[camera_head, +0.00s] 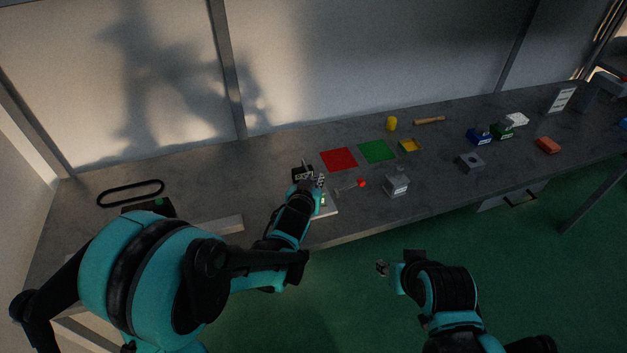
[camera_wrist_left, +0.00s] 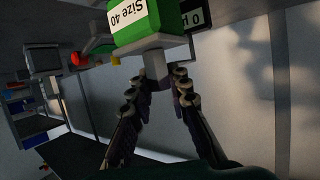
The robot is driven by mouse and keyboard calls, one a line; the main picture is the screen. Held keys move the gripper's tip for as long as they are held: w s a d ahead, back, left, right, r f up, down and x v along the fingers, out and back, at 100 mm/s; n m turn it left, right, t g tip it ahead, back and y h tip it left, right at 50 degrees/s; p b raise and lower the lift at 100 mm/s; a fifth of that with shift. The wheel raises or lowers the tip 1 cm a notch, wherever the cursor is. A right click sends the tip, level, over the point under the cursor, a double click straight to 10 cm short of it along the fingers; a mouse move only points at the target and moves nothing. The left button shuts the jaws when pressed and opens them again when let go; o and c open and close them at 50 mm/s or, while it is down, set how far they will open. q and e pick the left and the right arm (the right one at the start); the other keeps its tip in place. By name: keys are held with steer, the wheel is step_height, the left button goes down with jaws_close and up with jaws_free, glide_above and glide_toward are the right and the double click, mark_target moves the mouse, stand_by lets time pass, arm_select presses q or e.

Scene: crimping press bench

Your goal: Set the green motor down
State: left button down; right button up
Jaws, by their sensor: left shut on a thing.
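A green motor (camera_wrist_left: 160,22) with a white "Size 40" label fills the top of the left wrist view. My left gripper (camera_wrist_left: 158,72) is shut on the grey end part of this motor. In the head view my left gripper (camera_head: 319,181) is over the bench near its front edge, beside a small dark labelled block (camera_head: 301,173). The held motor is mostly hidden by my gripper and arm there. My right gripper (camera_head: 383,268) hangs over the green floor in front of the bench, too small to read its fingers.
A red-tipped tool (camera_head: 350,187) and a grey block (camera_head: 396,183) are right of my left gripper. Blue (camera_head: 479,136) and green (camera_head: 501,132) blocks stand farther right.

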arm_select(q)
steer(key=shift+f, duration=0.15)
steer(key=c, duration=1.4)
jaws_free()
steer(key=shift+c, duration=0.2)
steer(key=shift+r, duration=0.3)
steer(key=p+v, duration=0.3)
steer(key=v, duration=0.9)
steer(key=s+a+n+g+y, duration=0.2)
steer(key=s+a+g, duration=0.4)
steer(key=s+a, duration=0.9)
steer(key=shift+s+a+r+y, duration=0.25)
steer(key=shift+s+r+y, duration=0.15)
steer(key=shift+s, duration=0.85)
